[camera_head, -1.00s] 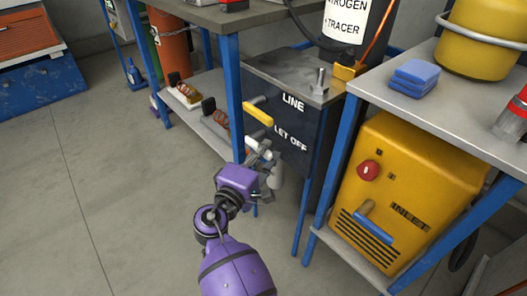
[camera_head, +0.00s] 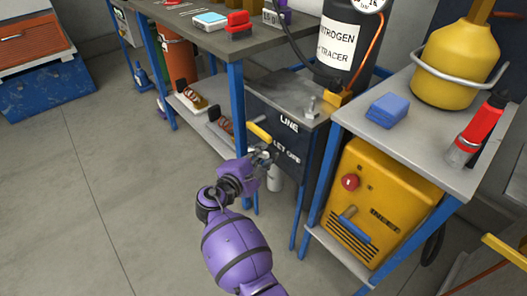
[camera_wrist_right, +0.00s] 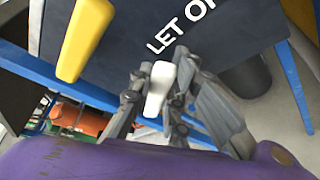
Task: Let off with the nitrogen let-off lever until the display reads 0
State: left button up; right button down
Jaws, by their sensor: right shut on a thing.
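The let-off lever is a short white handle (camera_wrist_right: 158,88) in the right wrist view, just under the LET OFF lettering. My right gripper (camera_wrist_right: 158,95) is shut on it, with a finger on each side; the gripper also shows in the head view (camera_head: 266,157), where it largely hides the lever. The lever sits on a dark panel (camera_head: 312,140) below a yellow LINE lever (camera_head: 259,132). A round white display (camera_head: 371,4) shows at the head view's top edge, cut off, with its number not safely readable. My left gripper is not in view.
The black nitrogen tracer bottle (camera_head: 345,60) stands above the panel. Blue table legs (camera_head: 237,110) flank my right gripper closely. A yellow machine (camera_head: 376,205) sits on the right bench's lower shelf.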

jog(key=shift+w+r+n+p, duration=0.1)
jog(key=shift+r+n+p, duration=0.2)
jog(key=shift+r+p, duration=0.05)
jog(key=shift+a, duration=0.1)
jog(key=c, duration=1.6)
grip_release()
jog(key=shift+c, duration=0.2)
jog(key=shift+a, duration=0.15)
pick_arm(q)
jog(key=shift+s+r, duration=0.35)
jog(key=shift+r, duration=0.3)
pick_arm(e)
jog(key=v, duration=1.1)
jog(key=shift+s+a+r, duration=0.2)
jog(key=shift+s+a, duration=0.05)
jog(key=shift+s, duration=0.05)
